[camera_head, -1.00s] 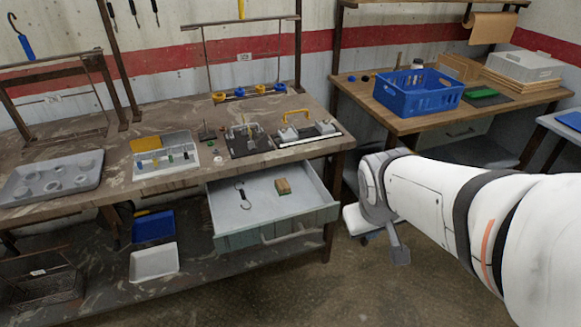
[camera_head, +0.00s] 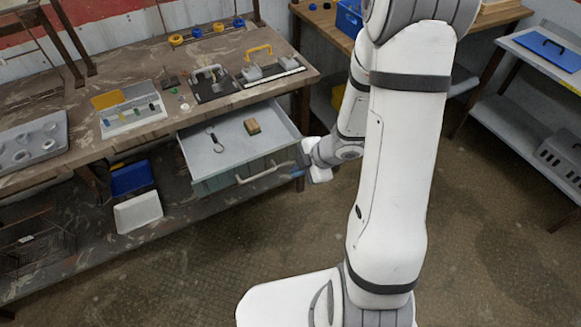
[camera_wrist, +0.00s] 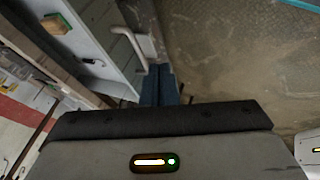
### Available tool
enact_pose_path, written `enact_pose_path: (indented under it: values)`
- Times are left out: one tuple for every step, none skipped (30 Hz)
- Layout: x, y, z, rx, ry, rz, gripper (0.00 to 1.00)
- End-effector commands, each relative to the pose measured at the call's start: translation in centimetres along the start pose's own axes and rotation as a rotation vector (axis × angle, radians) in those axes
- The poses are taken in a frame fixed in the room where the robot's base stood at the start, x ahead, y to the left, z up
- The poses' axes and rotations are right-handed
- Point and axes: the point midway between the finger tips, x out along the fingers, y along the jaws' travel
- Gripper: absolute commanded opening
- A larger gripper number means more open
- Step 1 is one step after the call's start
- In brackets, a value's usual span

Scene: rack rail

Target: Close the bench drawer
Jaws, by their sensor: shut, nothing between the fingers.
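The bench drawer (camera_head: 225,160) is pulled open under the brown workbench (camera_head: 150,128). Its grey-green front carries a pale bar handle (camera_head: 258,176). My gripper (camera_head: 301,159) is at the right end of the drawer front. In the wrist view, its blue fingers (camera_wrist: 160,84) are together and empty, close beside the drawer front (camera_wrist: 119,25) and just past the end of the handle (camera_wrist: 135,45). I cannot tell whether the fingers touch the drawer.
On the bench are a grey tray (camera_head: 35,143), a parts box (camera_head: 130,112) and fixtures. Blue and white bins (camera_head: 138,212) sit on the shelf below. A bench leg (camera_head: 302,108) stands behind my gripper. The floor before the drawer is clear.

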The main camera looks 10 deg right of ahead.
Motion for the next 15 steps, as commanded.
enact_pose_path:
  values:
    - [1.4,-0.2,0.1,-0.001,0.001,-0.003,0.00]
    - [2.0,-0.2,0.1,0.000,0.001,-0.003,0.00]
    - [2.9,-0.2,0.1,-0.002,0.001,-0.003,0.00]
    - [3.6,-0.2,0.1,-0.001,0.000,-0.003,0.00]
    - [4.3,-0.3,0.2,0.000,0.000,-0.004,0.00]
    - [5.1,-0.2,0.1,0.000,0.000,-0.003,0.00]
    - [5.8,-0.2,0.2,-0.001,-0.001,-0.004,0.00]
    - [6.4,-0.2,0.1,0.000,-0.001,-0.004,0.00]
    - [7.2,-0.2,0.1,-0.001,-0.001,-0.003,0.00]
    - [7.8,-0.2,0.1,0.000,-0.001,-0.003,0.00]
    - [8.4,-0.2,0.1,0.000,-0.001,-0.003,0.00]
    - [8.9,0.1,0.1,-0.001,-0.002,-0.002,0.00]
    - [8.8,0.9,0.0,-0.002,-0.003,0.000,0.00]
    - [9.0,1.3,0.1,-0.001,-0.003,0.001,0.00]
    - [9.3,1.8,0.1,-0.001,-0.003,0.001,0.00]
